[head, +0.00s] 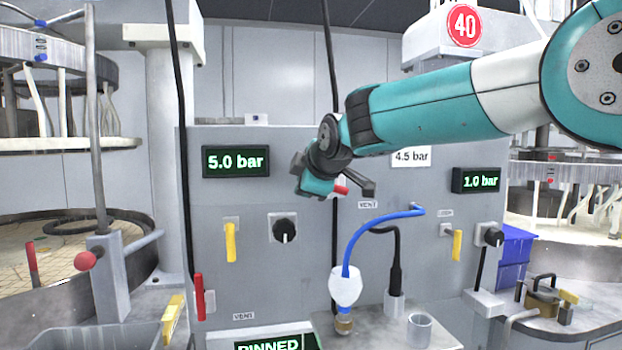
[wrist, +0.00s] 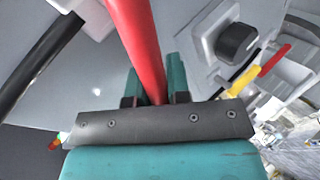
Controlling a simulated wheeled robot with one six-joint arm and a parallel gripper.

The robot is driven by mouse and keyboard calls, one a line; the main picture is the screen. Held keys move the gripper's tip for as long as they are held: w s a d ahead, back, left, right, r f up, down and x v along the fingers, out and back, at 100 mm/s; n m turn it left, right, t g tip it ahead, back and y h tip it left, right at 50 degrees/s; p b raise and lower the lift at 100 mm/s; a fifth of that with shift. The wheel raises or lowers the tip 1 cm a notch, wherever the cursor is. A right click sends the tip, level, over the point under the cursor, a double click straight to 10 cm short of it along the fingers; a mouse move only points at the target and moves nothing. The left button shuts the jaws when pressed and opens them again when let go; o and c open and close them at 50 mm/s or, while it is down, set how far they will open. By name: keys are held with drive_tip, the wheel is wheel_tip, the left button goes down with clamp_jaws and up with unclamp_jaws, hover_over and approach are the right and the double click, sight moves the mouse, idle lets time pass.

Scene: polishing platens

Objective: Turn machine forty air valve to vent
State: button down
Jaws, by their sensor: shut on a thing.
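My gripper (head: 352,187) is shut on a red valve lever (head: 341,190) on the grey panel, just above and left of a VENT label (head: 368,205). In the wrist view the red lever (wrist: 137,45) runs between the two teal fingers of my gripper (wrist: 155,88). The lever's pivot is hidden behind my gripper in the head view. The round red sign 40 (head: 464,25) hangs above the right part of the panel. The right display (head: 476,181) reads 1.0 bar. A white card (head: 411,157) reads 4.5 bar.
At the left, another red lever (head: 198,295) points up near a second VENT label (head: 243,316). The left display (head: 236,161) reads 5.0 bar. Yellow levers (head: 231,242) and black knobs (head: 285,230) sit on the panel. A blue hose (head: 372,226) curves below my gripper.

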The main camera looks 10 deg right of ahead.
drive_tip(key=shift+f+n+h+p, duration=0.5)
drive_tip(key=shift+f+n+h, duration=0.5)
drive_tip(key=shift+f+h, duration=0.2)
drive_tip(key=c, duration=1.4)
unclamp_jaws()
drive_tip(key=shift+o, duration=0.2)
drive_tip(key=shift+s, duration=0.1)
drive_tip(key=b+v, duration=0.2)
drive_tip(key=v, duration=1.5)
drive_tip(key=shift+r+b, duration=0.15)
drive_tip(key=shift+b, duration=0.25)
